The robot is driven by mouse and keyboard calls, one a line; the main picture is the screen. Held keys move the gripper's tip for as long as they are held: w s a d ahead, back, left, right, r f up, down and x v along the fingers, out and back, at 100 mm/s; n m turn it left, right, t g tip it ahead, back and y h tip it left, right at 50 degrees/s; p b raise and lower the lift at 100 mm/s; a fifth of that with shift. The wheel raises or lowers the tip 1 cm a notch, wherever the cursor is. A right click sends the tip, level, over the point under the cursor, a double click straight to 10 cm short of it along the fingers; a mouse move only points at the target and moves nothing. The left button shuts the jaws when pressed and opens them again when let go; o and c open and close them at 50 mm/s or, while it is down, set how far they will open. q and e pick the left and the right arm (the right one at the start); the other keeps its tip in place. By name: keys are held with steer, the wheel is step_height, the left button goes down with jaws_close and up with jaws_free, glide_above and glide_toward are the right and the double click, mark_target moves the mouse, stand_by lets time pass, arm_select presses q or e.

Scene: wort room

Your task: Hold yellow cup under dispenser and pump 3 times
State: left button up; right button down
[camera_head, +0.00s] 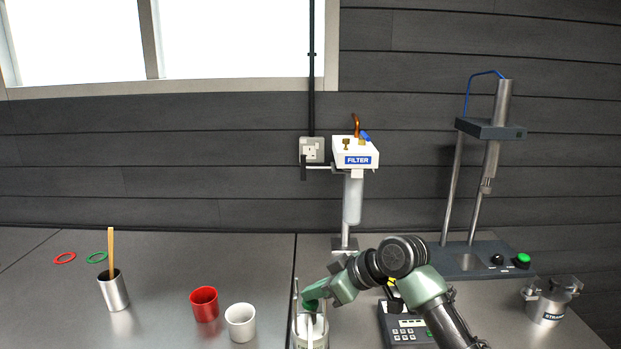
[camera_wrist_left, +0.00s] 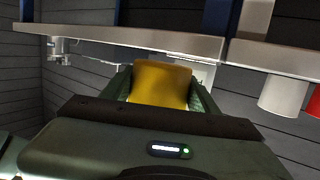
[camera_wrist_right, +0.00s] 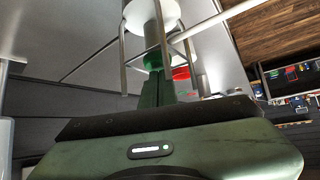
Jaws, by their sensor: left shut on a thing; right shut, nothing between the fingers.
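The yellow cup (camera_wrist_left: 160,85) sits between the fingers of my left gripper (camera_wrist_left: 162,92), which is shut on it. Neither the cup in that grip nor the left gripper can be made out in the head view. The dispenser (camera_head: 311,331), pale with thin metal rods, stands at the bottom edge of the head view, partly cut off. My right gripper (camera_head: 315,294) is shut and empty, its green fingers at the dispenser's top. In the right wrist view the closed fingers (camera_wrist_right: 157,88) are close to the dispenser's white round part (camera_wrist_right: 152,14) and rods; contact cannot be told.
A red cup (camera_head: 204,304) and a white cup (camera_head: 240,322) stand left of the dispenser. A metal holder (camera_head: 114,291) with a wooden stick is farther left. The filter unit (camera_head: 353,190) stands behind. A keypad device (camera_head: 408,329) and a metal pot (camera_head: 547,305) are right.

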steer(key=shift+f, duration=0.15)
steer(key=shift+r, duration=1.5)
steer(key=shift+r, duration=0.1)
steer(key=shift+r, duration=2.95)
